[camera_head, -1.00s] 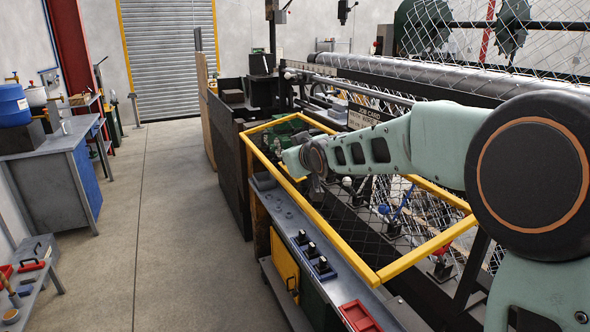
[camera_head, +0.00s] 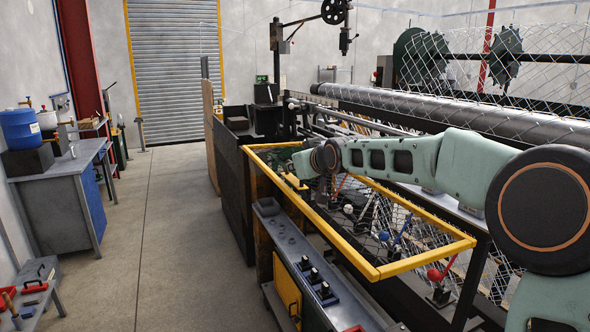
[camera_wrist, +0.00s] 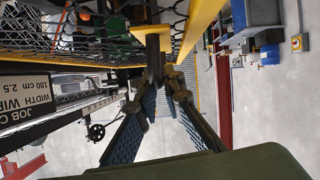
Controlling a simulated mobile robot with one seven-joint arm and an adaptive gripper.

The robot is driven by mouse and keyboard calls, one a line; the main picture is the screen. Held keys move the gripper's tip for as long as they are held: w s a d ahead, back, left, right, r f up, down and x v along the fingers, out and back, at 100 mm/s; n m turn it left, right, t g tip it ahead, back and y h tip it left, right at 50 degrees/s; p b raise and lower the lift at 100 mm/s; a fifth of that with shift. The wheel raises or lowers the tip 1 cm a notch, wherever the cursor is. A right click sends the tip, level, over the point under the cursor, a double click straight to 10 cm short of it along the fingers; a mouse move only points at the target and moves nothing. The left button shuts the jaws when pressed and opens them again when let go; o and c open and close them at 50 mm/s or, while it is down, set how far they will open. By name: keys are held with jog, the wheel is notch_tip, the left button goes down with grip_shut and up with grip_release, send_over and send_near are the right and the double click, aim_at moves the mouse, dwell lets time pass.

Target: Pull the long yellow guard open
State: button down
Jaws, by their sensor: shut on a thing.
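The long yellow guard (camera_head: 330,235) is a yellow frame with wire mesh along the front of the machine. It stands out over the grey control ledge, tilted, with its near corner toward me. My gripper (camera_wrist: 162,80) is at the guard's far part. In the wrist view its fingers close on a dark bar (camera_wrist: 153,42) next to the guard's yellow rail (camera_wrist: 199,24). In the head view my wrist and arm hide most of the fingers and part of the guard.
Below the guard is the control ledge (camera_head: 272,222) with several black switches. Blue and red levers (camera_head: 436,274) stand behind the mesh. A job card sign (camera_wrist: 30,97) shows in the wrist view. Open floor (camera_head: 180,220) lies left, with a blue-doored workbench (camera_head: 55,205) beyond.

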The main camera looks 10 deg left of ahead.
jog(key=shift+w+r, duration=0.2)
jog(key=shift+r, duration=0.6)
jog(key=c, duration=2.1)
grip_release()
jog(key=shift+d, duration=0.15)
jog(key=shift+o, duration=0.3)
jog(key=shift+s+f, duration=0.1)
jog(key=shift+f, duration=0.25)
jog(key=shift+v, duration=5.95)
jog(key=shift+d+f, duration=0.1)
